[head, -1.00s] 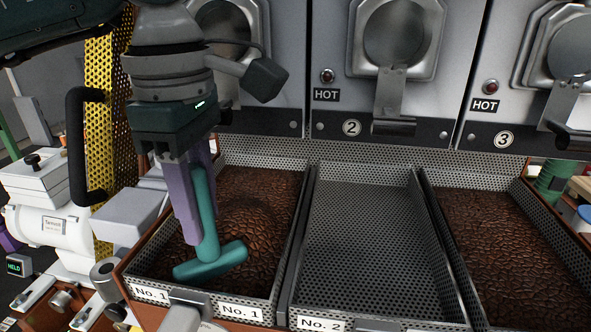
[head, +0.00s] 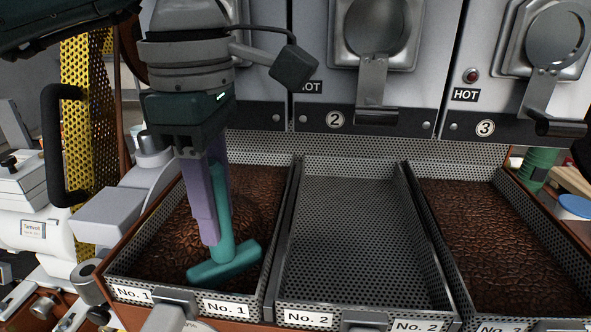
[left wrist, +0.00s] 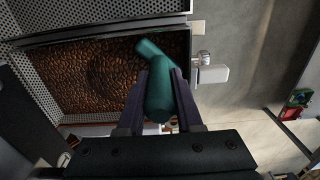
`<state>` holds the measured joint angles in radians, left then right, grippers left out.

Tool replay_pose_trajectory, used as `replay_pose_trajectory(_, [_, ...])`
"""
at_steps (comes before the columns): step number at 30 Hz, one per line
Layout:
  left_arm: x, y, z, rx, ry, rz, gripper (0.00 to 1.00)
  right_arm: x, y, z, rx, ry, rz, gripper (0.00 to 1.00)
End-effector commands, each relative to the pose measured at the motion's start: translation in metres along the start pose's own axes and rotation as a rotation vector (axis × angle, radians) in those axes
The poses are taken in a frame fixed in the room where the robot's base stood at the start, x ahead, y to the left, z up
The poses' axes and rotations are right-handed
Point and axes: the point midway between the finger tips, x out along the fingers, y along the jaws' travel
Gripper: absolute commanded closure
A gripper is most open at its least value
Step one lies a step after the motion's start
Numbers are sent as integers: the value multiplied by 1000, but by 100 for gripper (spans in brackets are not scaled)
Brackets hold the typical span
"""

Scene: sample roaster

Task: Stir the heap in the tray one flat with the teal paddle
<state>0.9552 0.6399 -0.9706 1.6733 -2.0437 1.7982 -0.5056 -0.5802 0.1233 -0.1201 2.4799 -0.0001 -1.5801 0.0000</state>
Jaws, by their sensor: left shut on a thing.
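Tray one (head: 121,274), labelled No. 1, is a perforated metal tray at the left, filled with brown beans. The beans rise in a rounded heap (head: 243,213) near its middle, partly hidden by the paddle and fingers. My left gripper (head: 213,222) is shut on the handle of the teal paddle (head: 226,264). The paddle is tilted, its crosswise head low at the tray's front, in front of the heap. I cannot tell whether the head touches the beans. The left wrist view also shows the paddle (left wrist: 157,88) between the purple fingers, with the heap (left wrist: 110,75) beside it.
An empty perforated tray No. 2 (head: 350,235) stands in the middle. A third tray (head: 500,240) with beans is at the right. Roasters with HOT signs (head: 466,95) and metal chutes (head: 372,85) stand behind. A black handle (head: 50,145) and yellow perforated guard (head: 88,150) are at the left.

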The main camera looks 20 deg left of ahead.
Motion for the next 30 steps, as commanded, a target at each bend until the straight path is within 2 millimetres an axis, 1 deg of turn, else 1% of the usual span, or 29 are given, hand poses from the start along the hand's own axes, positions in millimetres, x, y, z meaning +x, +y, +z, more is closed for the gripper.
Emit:
replay_pose_trajectory(2, [0, 0, -6, -2, 1, 1, 100, 1, 0, 0, 0, 0, 0, 23])
replay_pose_trajectory(12, [2, 0, -52, -3, 2, 1, 100, 9, 0, 3, 0, 0, 0, 23])
replay_pose_trajectory(17, [1, 0, -69, -3, 1, 1, 100, 13, -1, 4, 1, 0, -1, 23])
replay_pose_trajectory(22, [0, 0, -74, 0, -1, 1, 100, 13, -1, 4, 2, 0, -2, 23])
replay_pose_trajectory(28, [0, 0, -73, 1, -1, 1, 100, 13, -2, 4, 4, 1, -3, 23])
replay_pose_trajectory(30, [0, 0, -70, 1, -2, 0, 100, 13, -2, 4, 4, 1, -4, 23])
